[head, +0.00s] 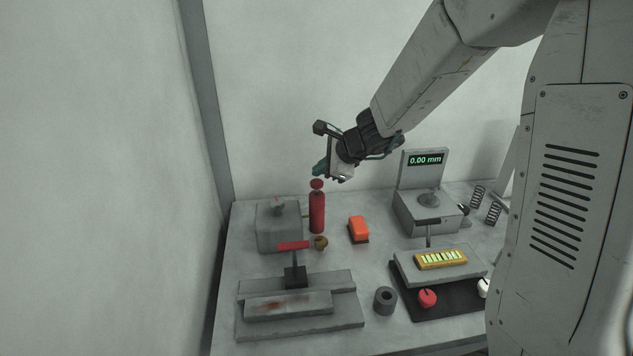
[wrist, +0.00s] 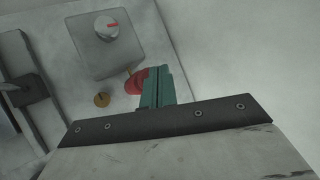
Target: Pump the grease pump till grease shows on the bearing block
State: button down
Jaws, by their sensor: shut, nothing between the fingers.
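The grease pump (head: 317,212) is a red upright cylinder with a red knob (head: 317,184) on top, standing at the back of the table. In the wrist view the red pump top (wrist: 134,82) is partly hidden behind my fingers. The bearing block (head: 279,228) is a grey box just left of the pump, with a small round fitting on top; it also shows in the wrist view (wrist: 106,50). I cannot make out grease on it. My gripper (head: 319,169) has teal fingers, shut and empty, just above the pump knob. I cannot tell whether they touch it.
An orange block (head: 358,228) and a small brass piece (head: 321,242) lie near the pump. A grey vise-like fixture (head: 300,305) with a red handle stands in front. A gauge reading 0.00 mm (head: 426,160) and a yellow-slotted fixture (head: 440,260) stand to the right. A grey ring (head: 385,300) stands at front.

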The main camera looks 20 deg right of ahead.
aim_at(317, 181)
jog(key=shift+f, duration=0.1)
dwell(0.5)
jog(key=shift+f, duration=0.35)
jog(key=shift+f, duration=1.2)
dwell(0.9)
jog(key=shift+r, duration=1.65)
jog(key=shift+r, duration=2.5)
